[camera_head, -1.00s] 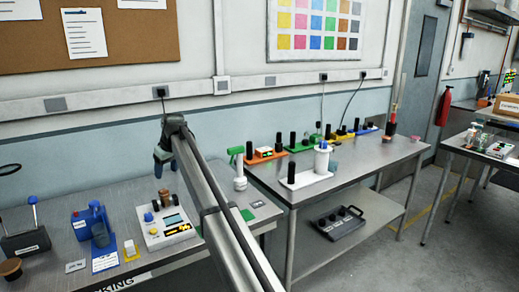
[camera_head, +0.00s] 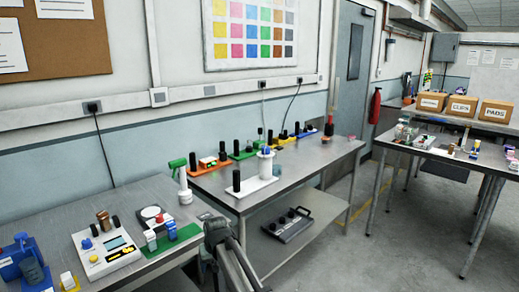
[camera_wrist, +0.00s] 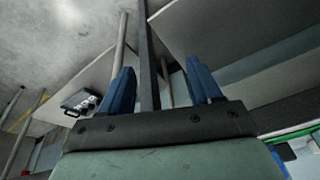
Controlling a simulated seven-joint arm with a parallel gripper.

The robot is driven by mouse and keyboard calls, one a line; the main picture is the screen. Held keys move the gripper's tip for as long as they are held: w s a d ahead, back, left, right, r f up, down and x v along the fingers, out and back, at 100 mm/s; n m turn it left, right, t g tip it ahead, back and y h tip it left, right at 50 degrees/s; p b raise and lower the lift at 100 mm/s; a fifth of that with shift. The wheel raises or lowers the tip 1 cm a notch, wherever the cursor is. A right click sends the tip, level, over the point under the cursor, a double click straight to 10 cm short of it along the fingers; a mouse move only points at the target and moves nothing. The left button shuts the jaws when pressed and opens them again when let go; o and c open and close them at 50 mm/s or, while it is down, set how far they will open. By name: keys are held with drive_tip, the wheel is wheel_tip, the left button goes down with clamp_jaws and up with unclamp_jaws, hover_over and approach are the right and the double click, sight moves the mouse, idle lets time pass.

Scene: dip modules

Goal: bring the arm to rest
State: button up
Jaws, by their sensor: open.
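My gripper (camera_wrist: 160,78) shows in the wrist view with its two blue fingers apart and nothing between them. My arm (camera_head: 228,255) shows in the head view at the bottom centre, low in front of the gap between the two near benches. The fingers cannot be made out there. The wrist view is tilted and shows bench undersides, legs and the floor beyond the fingers.
Floor (camera_head: 400,255) is clear at right.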

drive_tip(key=s+d+f+m+g+h, duration=0.1)
drive_tip(key=s+d+f, duration=0.55)
drive_tip(key=f, duration=0.25)
drive_tip(key=s+d+f+g, duration=0.2)
drive_tip(key=s+d+f, duration=0.3)
drive_tip(key=d+f, duration=0.3)
drive_tip(key=s+d+f+m+g+h, duration=0.1)
drive_tip(key=s+d+f, duration=0.5)
drive_tip(key=f, duration=0.4)
drive_tip(key=s+d+f+g, duration=0.1)
drive_tip(key=s+d+f, duration=0.3)
drive_tip(key=s, duration=0.6)
drive_tip(key=s+d+f+m+g, duration=0.1)
drive_tip(key=s+d+f, duration=0.3)
drive_tip(key=s, duration=0.6)
drive_tip(key=s+d+f+m+g, duration=0.1)
drive_tip(key=s+d+f+g, duration=0.2)
drive_tip(key=s, duration=0.7)
drive_tip(key=shift+s+d+f, duration=0.25)
drive_tip(key=shift+d+f, duration=0.2)
drive_tip(key=shift+d, duration=0.55)
